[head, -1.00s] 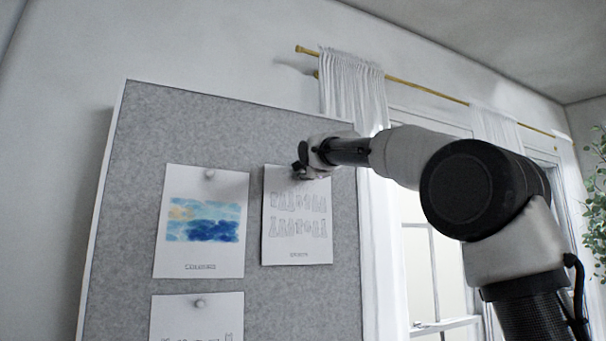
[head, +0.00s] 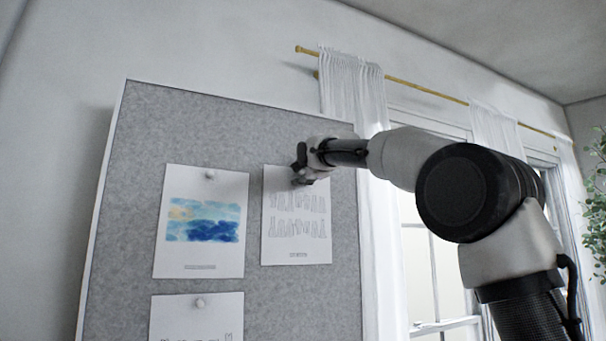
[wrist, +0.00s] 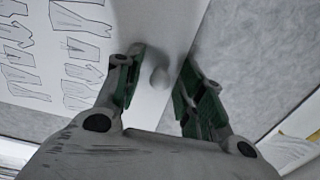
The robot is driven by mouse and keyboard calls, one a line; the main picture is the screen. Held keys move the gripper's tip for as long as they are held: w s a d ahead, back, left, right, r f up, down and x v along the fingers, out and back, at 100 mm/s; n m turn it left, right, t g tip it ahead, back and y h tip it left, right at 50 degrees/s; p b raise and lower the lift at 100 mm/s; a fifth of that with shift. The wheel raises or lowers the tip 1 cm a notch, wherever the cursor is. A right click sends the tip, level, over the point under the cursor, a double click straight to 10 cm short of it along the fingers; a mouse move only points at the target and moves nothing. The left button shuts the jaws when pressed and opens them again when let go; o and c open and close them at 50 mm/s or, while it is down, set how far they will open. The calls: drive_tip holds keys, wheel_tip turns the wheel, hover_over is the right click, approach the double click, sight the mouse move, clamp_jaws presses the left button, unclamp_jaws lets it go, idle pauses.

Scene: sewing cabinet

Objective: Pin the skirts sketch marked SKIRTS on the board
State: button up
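The sketch sheet (head: 297,235) is a white page with rows of grey line drawings. It lies flat against the grey pin board (head: 250,130), right of the blue painting; its small caption is too blurred to read. In the wrist view the sheet (wrist: 50,50) fills the left side, with garment-like outlines. A round pale pin head (wrist: 160,77) sits on the sheet near its edge. My gripper (wrist: 163,88) is open, its green-padded fingers on either side of the pin head with gaps visible. In the head view my gripper (head: 300,165) is at the sheet's top and hides part of it.
A blue-and-yellow painting sheet (head: 205,255) with a pin hangs to the left. Another pinned sheet (head: 180,315) is below it, cut off by the frame. A white curtain (head: 355,90) and window are right of the board. Bare board surrounds the sheets.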

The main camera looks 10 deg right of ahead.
drive_tip(key=v, duration=1.2)
drive_tip(key=shift+f, duration=0.1)
